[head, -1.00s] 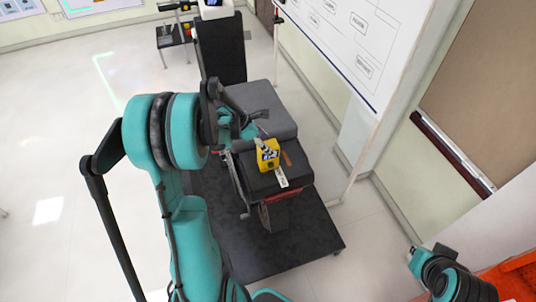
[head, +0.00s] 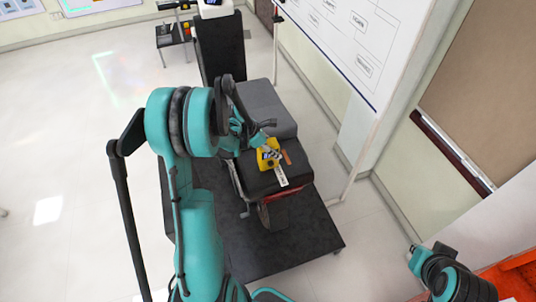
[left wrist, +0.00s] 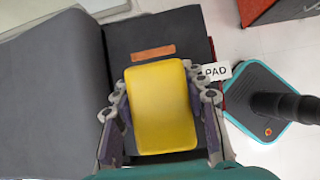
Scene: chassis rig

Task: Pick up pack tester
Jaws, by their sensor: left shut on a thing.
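The pack tester looks like a yellow box (head: 268,158) on the dark seat cushion (head: 262,181) of the chassis rig. In the left wrist view the yellow box (left wrist: 163,105) lies between the two fingers of my left gripper (left wrist: 164,110), which is shut on its sides. In the head view my left gripper (head: 270,146) reaches the box from the upper left and partly covers it. I cannot tell whether the box is clear of the cushion.
A brown strip (left wrist: 153,53) lies on the cushion beside the box. A white label reading "PAD" (left wrist: 217,71) is at the cushion's edge. A whiteboard (head: 340,40) stands to the right. The dark platform (head: 290,240) has free room in front.

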